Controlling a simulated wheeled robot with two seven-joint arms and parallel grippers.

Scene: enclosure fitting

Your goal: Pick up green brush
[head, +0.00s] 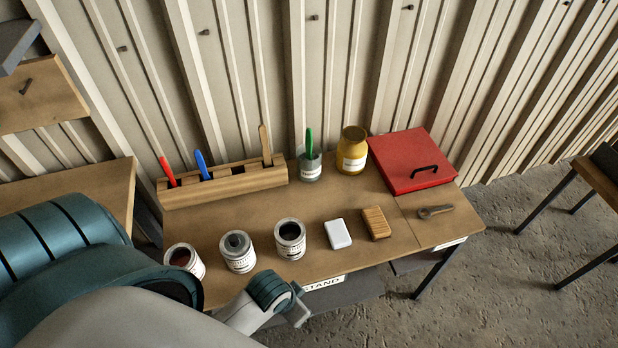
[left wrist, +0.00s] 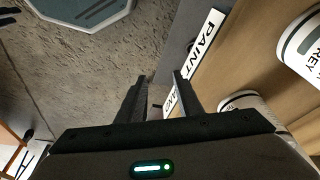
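The green brush (head: 309,143) stands upright, handle up, in a clear glass jar (head: 311,168) at the back of the workbench; its lower end is hard to make out inside the jar. My left gripper (head: 301,314) is at the bench's front edge, well in front of the jar. In the left wrist view my left gripper (left wrist: 160,86) has its two fingers apart with nothing between them. The brush does not show in that view. My right gripper is in neither view.
Paint cans (head: 291,239) line the front left of the bench. A wooden rack (head: 225,184) holds red, blue and wooden-handled tools. A yellow jar (head: 352,151) stands right of the glass jar, beside a red box (head: 412,161). A white block (head: 338,234) and a brown block (head: 376,223) lie in front.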

